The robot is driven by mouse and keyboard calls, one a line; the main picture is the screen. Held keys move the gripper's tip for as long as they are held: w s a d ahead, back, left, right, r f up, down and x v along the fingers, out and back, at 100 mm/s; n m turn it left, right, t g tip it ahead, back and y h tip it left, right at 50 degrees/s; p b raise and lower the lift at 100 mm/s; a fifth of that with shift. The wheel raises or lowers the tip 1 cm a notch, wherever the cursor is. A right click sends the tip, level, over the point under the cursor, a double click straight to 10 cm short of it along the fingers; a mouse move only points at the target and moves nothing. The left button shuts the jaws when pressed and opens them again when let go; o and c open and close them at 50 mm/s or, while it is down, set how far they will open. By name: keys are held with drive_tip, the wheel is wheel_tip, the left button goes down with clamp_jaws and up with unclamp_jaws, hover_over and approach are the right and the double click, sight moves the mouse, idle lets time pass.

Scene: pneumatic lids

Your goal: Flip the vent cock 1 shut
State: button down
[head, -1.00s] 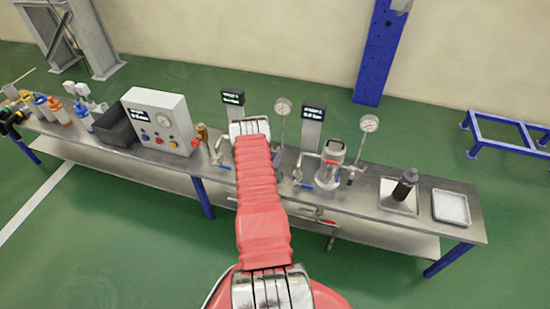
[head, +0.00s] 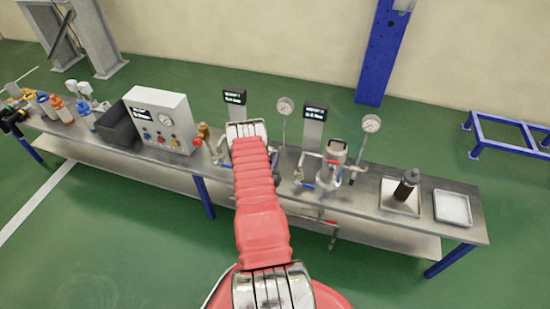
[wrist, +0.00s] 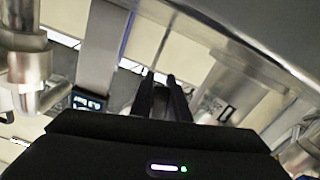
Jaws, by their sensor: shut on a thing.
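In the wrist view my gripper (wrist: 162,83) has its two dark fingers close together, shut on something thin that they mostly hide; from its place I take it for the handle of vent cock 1. In the head view my red arm covers the gripper and most of the left station, so the cock's angle cannot be told. The left station's display post (head: 235,98) and pressure gauge (head: 285,106) show beside the arm.
The right station's metal vessel (head: 334,170) stands right of my arm, with a gauge (head: 371,124) behind it. A control box (head: 160,122) and a black bin (head: 117,127) are at left. Trays (head: 453,208) lie at the bench's right end. Thick metal pipework (wrist: 25,65) is close to the gripper at left.

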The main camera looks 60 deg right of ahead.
drive_tip(key=shift+w+a+f+m, duration=0.1)
drive_tip(key=shift+w+m, duration=0.2)
drive_tip(key=shift+m, duration=0.45)
drive_tip(key=shift+w+f+m, duration=0.1)
drive_tip(key=shift+w+m, duration=0.2)
drive_tip(key=shift+m, duration=0.45)
drive_tip(key=shift+r, duration=0.1)
drive_tip(key=c, duration=1.7)
unclamp_jaws()
drive_tip(key=a, duration=0.4)
drive_tip(key=s+a, duration=0.1)
drive_tip(key=a, duration=0.4)
drive_tip(key=s+a, duration=0.1)
drive_tip(key=a, duration=0.3)
drive_tip(key=shift+a, duration=0.35)
drive_tip(key=shift+s, duration=0.1)
